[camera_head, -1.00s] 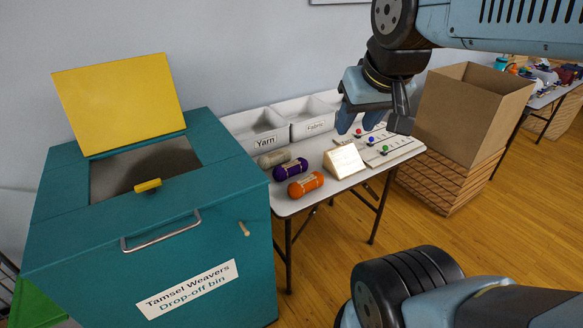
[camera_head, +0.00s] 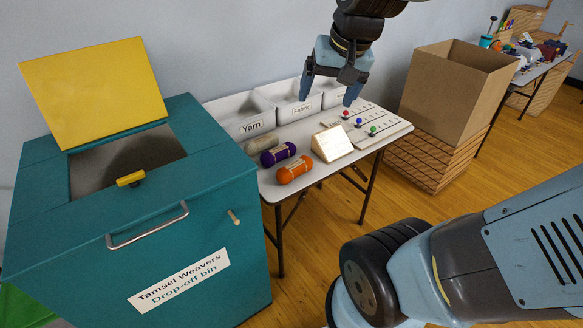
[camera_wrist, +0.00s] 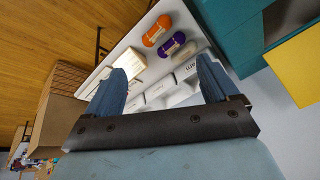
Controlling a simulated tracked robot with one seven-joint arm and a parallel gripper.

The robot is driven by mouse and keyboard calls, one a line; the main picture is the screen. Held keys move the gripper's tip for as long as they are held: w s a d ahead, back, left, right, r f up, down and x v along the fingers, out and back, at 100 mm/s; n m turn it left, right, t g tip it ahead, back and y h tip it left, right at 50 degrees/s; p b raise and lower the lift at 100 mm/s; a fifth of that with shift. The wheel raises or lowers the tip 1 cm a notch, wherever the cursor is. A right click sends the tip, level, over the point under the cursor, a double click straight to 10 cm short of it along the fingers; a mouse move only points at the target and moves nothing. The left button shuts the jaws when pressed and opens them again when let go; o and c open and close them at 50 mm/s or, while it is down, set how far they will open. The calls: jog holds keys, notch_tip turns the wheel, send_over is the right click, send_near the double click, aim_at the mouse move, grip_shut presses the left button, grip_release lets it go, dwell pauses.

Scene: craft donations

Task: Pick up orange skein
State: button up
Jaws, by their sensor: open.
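The orange skein (camera_head: 294,170) lies at the front of the white table, with a pale label band around it. It also shows in the wrist view (camera_wrist: 156,30), beyond my open fingers. A purple skein (camera_head: 278,154) lies just behind it and a beige skein (camera_head: 262,142) behind that. My gripper (camera_head: 325,92) is open and empty above the back of the table, up and to the right of the skeins. In the wrist view both blue fingers (camera_wrist: 160,82) are spread apart with nothing between them.
A teal drop-off bin (camera_head: 190,240) with a raised yellow lid (camera_head: 95,85) stands left of the table. White trays (camera_head: 245,125) line the table's back. A small tilted card stand (camera_head: 332,142) sits right of the orange skein. A cardboard box (camera_head: 450,95) stands farther right.

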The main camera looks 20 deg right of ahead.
jog(key=w+f+m+g, duration=0.2)
jog(key=w+f+m, duration=0.4)
jog(key=w+f, duration=0.5)
jog(key=m+g+h, duration=0.1)
jog(key=m+g, duration=0.1)
jog(key=m, duration=0.3)
send_over(293, 165)
notch_tip(293, 165, down, 14)
jog(key=f, duration=0.7)
jog(key=shift+s+f, duration=0.25)
jog(key=shift+f, duration=0.1)
jog(key=shift+w+d+f, duration=0.1)
jog(key=shift+w+f, duration=0.1)
jog(key=shift+f, duration=1.15)
jog(key=shift+w+f, duration=0.15)
jog(key=shift+f, duration=1.15)
jog(key=c, duration=1.1)
jog(key=shift+o, duration=0.2)
